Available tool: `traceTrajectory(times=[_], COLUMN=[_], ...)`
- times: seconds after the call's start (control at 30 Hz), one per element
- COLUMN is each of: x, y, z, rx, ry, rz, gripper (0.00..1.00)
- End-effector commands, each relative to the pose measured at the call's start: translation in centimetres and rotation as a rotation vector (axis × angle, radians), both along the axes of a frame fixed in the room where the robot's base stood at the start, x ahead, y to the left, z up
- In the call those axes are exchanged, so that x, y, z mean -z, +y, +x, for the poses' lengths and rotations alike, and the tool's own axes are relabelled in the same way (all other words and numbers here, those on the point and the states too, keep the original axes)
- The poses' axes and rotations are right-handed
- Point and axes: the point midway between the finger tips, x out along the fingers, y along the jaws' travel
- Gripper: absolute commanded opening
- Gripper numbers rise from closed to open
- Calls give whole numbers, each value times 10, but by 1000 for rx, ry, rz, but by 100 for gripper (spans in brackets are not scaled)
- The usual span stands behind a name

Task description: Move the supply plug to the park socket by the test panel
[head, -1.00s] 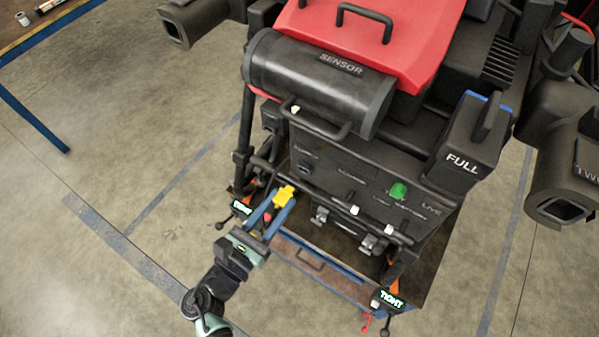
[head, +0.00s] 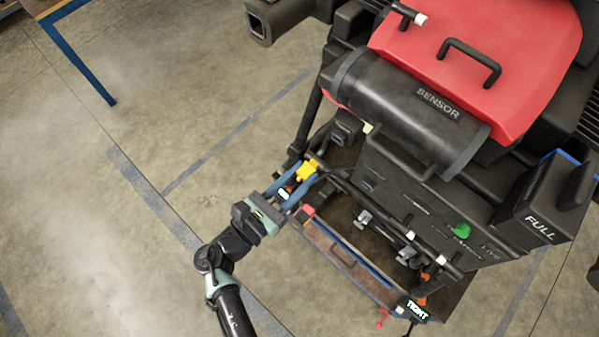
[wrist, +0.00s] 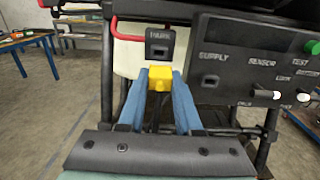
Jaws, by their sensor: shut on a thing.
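My gripper (head: 296,180) has two blue fingers shut on the yellow supply plug (head: 306,171). In the wrist view the plug (wrist: 160,76) sits between the fingertips (wrist: 160,82). The black park socket (wrist: 160,42), labelled PARK, is just above and behind the plug there. I cannot tell whether plug and socket touch. The test panel (wrist: 250,60) stands to the right of it, with SUPPLY, SENSOR and TEST labels and a green knob (wrist: 313,47). In the head view the panel (head: 405,190) is under the SENSOR cylinder, and the gripper is at its left end.
The drone's red cover (head: 480,60) and black SENSOR cylinder (head: 410,110) overhang the panel. A brown tray (head: 345,255) lies below. Open floor (head: 110,240) is to the left.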

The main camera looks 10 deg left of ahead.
Motion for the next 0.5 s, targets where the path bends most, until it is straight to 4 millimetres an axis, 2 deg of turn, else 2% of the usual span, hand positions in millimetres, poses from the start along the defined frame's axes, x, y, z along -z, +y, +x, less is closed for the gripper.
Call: traceTrajectory(times=[0.17, 0.5], x=[0, 0], y=[-1, -19], z=[2, 27], rx=[0, 2], ry=[-2, -1], rz=[1, 0], gripper=[0, 0])
